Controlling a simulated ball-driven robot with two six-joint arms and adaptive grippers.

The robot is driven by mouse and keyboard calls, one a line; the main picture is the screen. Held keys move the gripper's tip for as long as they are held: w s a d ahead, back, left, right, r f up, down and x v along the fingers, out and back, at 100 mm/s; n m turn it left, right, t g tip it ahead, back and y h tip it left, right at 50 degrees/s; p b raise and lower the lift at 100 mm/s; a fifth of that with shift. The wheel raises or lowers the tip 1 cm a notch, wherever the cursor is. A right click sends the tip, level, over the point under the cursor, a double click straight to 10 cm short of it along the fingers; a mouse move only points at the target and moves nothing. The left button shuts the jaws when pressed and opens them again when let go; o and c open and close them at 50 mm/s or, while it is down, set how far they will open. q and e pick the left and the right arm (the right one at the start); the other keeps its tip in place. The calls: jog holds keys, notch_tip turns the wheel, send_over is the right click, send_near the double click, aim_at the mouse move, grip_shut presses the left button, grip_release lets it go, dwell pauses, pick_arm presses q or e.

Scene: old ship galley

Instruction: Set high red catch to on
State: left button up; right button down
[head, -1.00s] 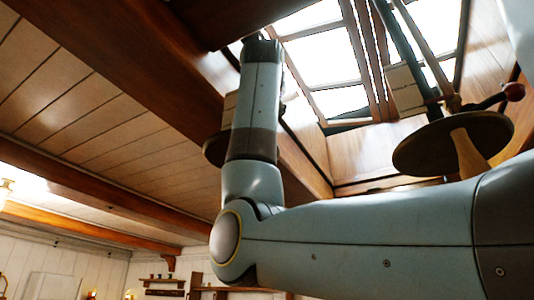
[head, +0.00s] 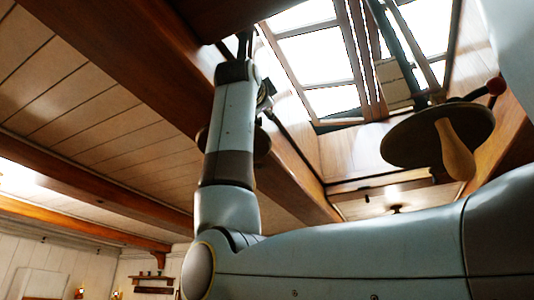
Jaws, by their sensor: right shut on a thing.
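A red ball knob (head: 496,85) sits on a short dark lever at the upper right, beside a round dark disc (head: 405,150) with a pale wooden handle (head: 453,150) hanging in front of it. My right arm comes in from the right and bends up toward the ceiling. My right gripper (head: 245,43) is at its upper end, by the big wooden beam, well left of the red knob and apart from it. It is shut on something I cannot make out. Part of another dark disc (head: 263,145) shows behind my forearm. My left gripper is not in view.
A skylight (head: 320,60) with wooden bars is at the top. A thick wooden beam (head: 130,60) crosses the plank ceiling at the left, close to my wrist. A dark rod (head: 295,150) runs down right of my forearm. A small wall shelf (head: 150,278) is far below.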

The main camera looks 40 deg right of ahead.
jog(key=shift+w+f, duration=0.1)
jog(key=shift+f, duration=0.25)
jog(key=c, duration=1.4)
grip_release()
jog(key=o, duration=0.5)
jog(key=shift+s+a+r, duration=0.2)
jog(key=shift+s+a, duration=0.1)
jog(key=shift+s, duration=0.05)
jog(key=shift+c, duration=0.2)
jog(key=shift+o, duration=0.2)
jog(key=shift+w+d, duration=0.1)
jog(key=shift+d, duration=0.1)
jog(key=v, duration=0.7)
jog(key=shift+a, duration=0.2)
jog(key=shift+f, duration=0.25)
